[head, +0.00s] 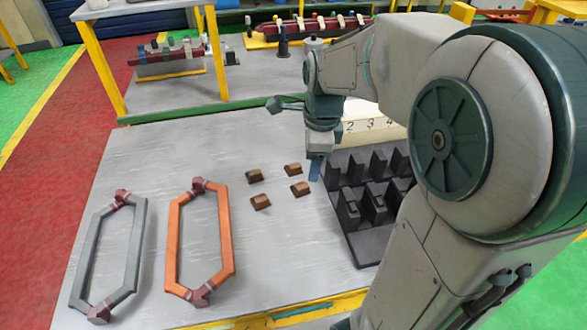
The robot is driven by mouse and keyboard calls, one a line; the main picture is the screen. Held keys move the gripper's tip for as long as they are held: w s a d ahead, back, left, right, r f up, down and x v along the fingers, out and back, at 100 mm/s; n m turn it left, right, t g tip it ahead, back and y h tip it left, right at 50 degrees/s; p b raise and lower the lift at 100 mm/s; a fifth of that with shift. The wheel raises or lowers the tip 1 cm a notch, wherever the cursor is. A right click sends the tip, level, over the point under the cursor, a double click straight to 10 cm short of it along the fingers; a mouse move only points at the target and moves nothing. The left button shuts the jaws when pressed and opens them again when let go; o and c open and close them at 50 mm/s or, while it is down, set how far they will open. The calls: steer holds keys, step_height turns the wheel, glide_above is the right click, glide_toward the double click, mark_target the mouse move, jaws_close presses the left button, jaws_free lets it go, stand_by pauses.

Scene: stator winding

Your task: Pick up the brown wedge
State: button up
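Several small brown wedges lie on the grey worktable (150,160), in a loose two-by-two group near its middle. They are the back left wedge (254,176), the back right wedge (293,169), the front left wedge (260,202) and the front right wedge (300,188). My gripper (315,172) points down just right of the two right-hand wedges, close to the black block rack. I cannot tell its height above the table. Its fingers overlap in this view, so their opening is unclear. No wedge shows between them.
The black rack (365,245) with upright blocks stands right of the wedges, partly hidden by my arm. A numbered board (365,115) lies behind it. A grey coil (140,240) and an orange coil (172,240) lie at left. Table behind the wedges is clear.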

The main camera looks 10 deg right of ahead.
steer(key=w+f+m, duration=0.2)
steer(key=w+m, duration=0.5)
steer(key=m, duration=0.3)
steer(key=m+g, duration=0.1)
steer(key=m, duration=0.2)
glide_above(301, 184)
steer(key=shift+h, duration=0.3)
steer(key=f, duration=0.5)
steer(key=f+p, duration=0.1)
steer(key=f, duration=0.2)
steer(key=shift+d+f, duration=0.3)
steer(key=f, duration=0.5)
steer(key=shift+s+a+f, duration=0.15)
steer(key=shift+a+f, duration=0.15)
steer(key=shift+a, duration=0.05)
steer(key=c, duration=0.8)
